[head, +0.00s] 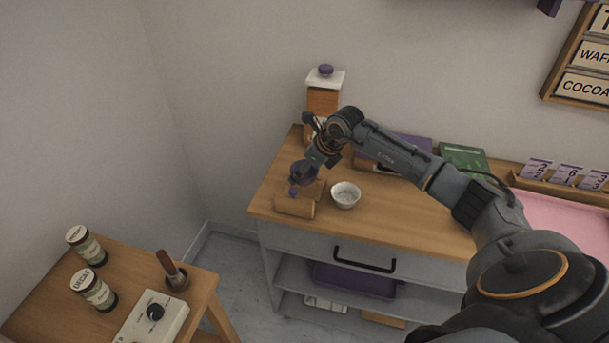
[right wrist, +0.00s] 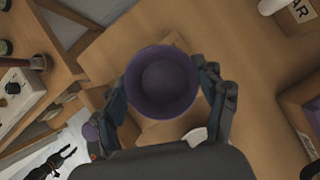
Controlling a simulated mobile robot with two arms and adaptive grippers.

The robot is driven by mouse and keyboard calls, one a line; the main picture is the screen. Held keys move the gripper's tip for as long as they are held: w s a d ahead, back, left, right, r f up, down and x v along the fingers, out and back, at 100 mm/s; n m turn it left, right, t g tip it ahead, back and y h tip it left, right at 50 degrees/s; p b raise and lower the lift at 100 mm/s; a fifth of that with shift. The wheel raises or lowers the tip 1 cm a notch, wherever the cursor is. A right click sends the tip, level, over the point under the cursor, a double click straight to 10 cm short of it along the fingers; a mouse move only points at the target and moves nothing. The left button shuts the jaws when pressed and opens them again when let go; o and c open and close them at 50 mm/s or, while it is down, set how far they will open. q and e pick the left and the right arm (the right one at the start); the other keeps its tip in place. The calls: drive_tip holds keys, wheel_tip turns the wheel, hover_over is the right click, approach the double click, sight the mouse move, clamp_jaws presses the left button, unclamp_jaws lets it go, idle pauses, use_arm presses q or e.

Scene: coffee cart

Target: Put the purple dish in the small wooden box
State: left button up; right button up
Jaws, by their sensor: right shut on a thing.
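My right gripper (head: 301,176) is shut on the purple dish (head: 304,170), a small round bowl. In the right wrist view the fingers (right wrist: 166,88) hold the dish (right wrist: 162,82) on both sides, with its open, empty inside facing the camera. The gripper and dish hide part of the box, and the gap between dish and box cannot be judged.
A small white bowl (head: 345,195) stands close to the right of the box. An orange canister with a purple knob (head: 323,100) stands behind. A side table (head: 200,288) with jars is at the lower left. The front of the counter (head: 400,230) is clear.

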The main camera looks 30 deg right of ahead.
sight(306, 177)
wheel_tip(306, 177, down, 3)
drive_tip(key=shift+w+f+p, duration=0.1)
drive_tip(key=shift+p, duration=0.75)
drive_tip(key=shift+d+f, duration=0.1)
drive_tip(key=shift+f, duration=0.1)
drive_tip(key=o, duration=1.2)
